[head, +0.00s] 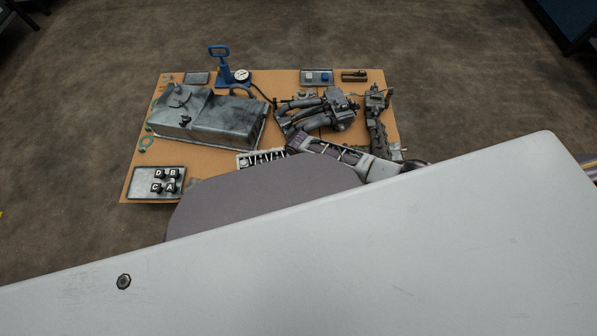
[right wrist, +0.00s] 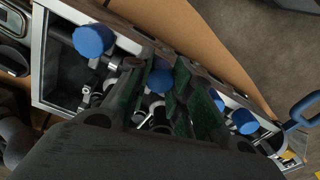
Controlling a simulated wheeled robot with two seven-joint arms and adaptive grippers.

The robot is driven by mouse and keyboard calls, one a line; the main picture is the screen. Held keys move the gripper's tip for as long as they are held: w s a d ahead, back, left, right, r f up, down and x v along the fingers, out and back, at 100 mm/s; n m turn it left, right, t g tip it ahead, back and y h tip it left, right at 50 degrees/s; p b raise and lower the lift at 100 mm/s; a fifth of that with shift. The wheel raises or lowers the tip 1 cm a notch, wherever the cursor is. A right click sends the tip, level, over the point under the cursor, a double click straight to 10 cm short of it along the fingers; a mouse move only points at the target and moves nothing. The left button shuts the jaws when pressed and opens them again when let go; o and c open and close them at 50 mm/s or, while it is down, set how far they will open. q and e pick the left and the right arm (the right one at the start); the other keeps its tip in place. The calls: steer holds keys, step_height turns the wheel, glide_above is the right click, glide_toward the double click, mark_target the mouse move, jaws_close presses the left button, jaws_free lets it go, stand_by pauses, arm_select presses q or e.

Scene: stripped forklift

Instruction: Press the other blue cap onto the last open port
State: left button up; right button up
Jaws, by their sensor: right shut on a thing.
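In the right wrist view, a blue cap (right wrist: 160,78) shows between the green-padded fingers of my right gripper (right wrist: 158,95), which is shut on it. A pale-edged metal frame (right wrist: 38,60) below holds dark and silver fittings. Another blue cap (right wrist: 93,40) sits at the frame's upper left, over a silver fitting. More blue caps (right wrist: 243,122) show to the right of the fingers. The fingers hide the port under the held cap, so I cannot tell whether the cap touches it. In the head view, my right gripper (head: 301,143) is over the slotted pale part (head: 262,158). My left gripper is out of view.
The brown board (head: 220,180) carries a grey tank (head: 205,118), a blue hand pump (head: 222,68), a pipe manifold (head: 320,108) and a long dark part (head: 378,120). A tray (head: 138,190) holds lettered black pieces. A small tray (head: 316,77) stands at the back. The head view's lower half is blocked.

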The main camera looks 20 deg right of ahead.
stand_by(0.6)
steer(key=o, duration=0.8)
steer(key=shift+r, duration=0.1)
step_height(320, 180, up, 12)
steer(key=shift+f, duration=0.2)
stand_by(0.8)
stand_by(0.5)
